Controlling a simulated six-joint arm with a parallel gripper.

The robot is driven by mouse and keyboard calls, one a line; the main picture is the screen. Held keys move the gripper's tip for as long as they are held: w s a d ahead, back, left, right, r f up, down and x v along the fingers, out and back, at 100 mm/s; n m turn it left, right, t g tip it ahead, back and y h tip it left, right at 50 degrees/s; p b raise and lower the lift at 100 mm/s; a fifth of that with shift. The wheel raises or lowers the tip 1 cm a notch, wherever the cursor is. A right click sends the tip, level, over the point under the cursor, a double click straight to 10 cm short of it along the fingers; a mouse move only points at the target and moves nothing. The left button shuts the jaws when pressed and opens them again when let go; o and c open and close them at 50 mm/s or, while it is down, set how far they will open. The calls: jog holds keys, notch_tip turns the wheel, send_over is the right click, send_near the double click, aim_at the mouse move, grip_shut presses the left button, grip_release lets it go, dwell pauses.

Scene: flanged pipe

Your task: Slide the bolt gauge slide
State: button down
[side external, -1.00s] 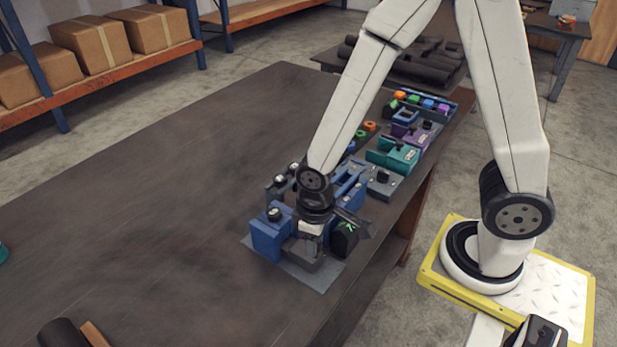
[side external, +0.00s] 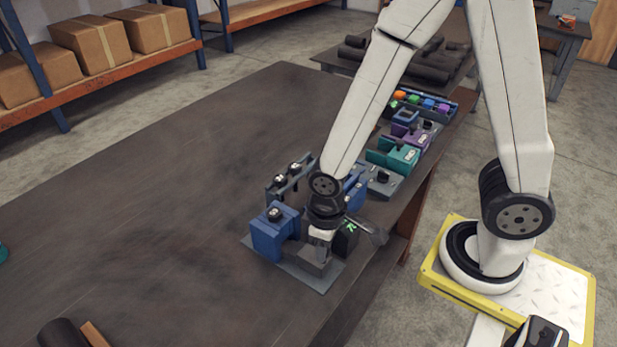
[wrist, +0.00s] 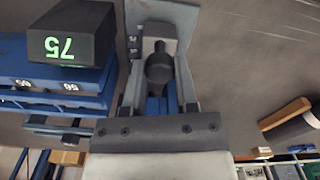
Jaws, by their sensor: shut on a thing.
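The bolt gauge stands on a grey base plate (side external: 292,272) near the table's edge. It has a blue block (side external: 266,240) with a black knob on top, and a dark display block (side external: 347,236) with green marks. In the wrist view the display block (wrist: 70,38) reads 75, upside down. My gripper (side external: 320,266) points down over the plate, to the right of the blue block and apart from it. In the wrist view my gripper (wrist: 158,82) is shut on the slide's dark knob (wrist: 159,64). The slide's lower body is mostly hidden by the fingers.
Teal (side external: 396,155) and purple (side external: 410,133) fixtures and a tray of coloured pieces (side external: 428,102) line the table's right edge. The table's left side is mostly bare.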

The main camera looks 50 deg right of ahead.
jog(key=shift+s, duration=0.25)
jog(key=shift+c, duration=1.9)
grip_release()
jog(key=shift+r, duration=0.1)
jog(key=shift+r, duration=3.8)
jog(key=shift+w+d+m+t, duration=0.5)
jog(key=shift+w+d, duration=0.1)
jog(key=shift+d, duration=0.75)
jog(key=shift+w+d+m+t, duration=0.35)
jog(key=shift+w+d+m, duration=0.2)
jog(key=shift+d, duration=0.75)
jog(key=shift+w+d+m+t, duration=0.45)
jog(key=shift+w+d, duration=0.15)
jog(key=shift+d, duration=0.75)
